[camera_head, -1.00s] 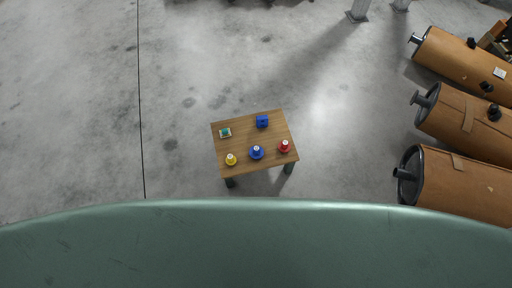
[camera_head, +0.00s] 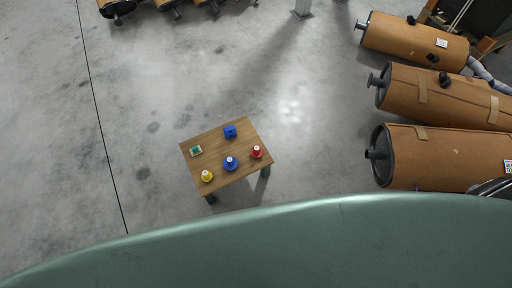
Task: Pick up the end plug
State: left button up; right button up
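A small wooden table (camera_head: 210,157) stands on the floor left of the picture's middle. On its near side are three small round plug-like pieces with pale tops: a yellow one (camera_head: 207,176), a blue one (camera_head: 231,163) and a red one (camera_head: 256,152). A blue block (camera_head: 230,131) is at the back of the table. A small flat piece with a green centre (camera_head: 196,151) lies at the left. I cannot tell which of these is the end plug. Neither of my grippers is in view.
Three large brown mufflers with dark ends lie on the right: a far one (camera_head: 400,35), a middle one (camera_head: 450,94) and a near one (camera_head: 440,155). A grey post (camera_head: 302,9) stands at the top. The grey floor around the table is clear.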

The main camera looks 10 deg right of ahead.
aim_at(206, 177)
jog(key=z, duration=1.8)
jog(key=l+u, duration=0.2)
jog(key=u, duration=2.1)
jog(key=i+l, duration=0.2)
jog(key=l, duration=0.15)
jog(key=i+l, duration=0.2)
jog(key=l, duration=0.15)
jog(key=i+l, duration=0.2)
jog(key=l, duration=0.15)
jog(key=l+u, duration=0.15)
jog(key=u, duration=0.35)
jog(key=i+l+u, duration=0.1)
jog(key=u, duration=0.4)
jog(key=l+u, duration=0.25)
jog(key=u, duration=0.25)
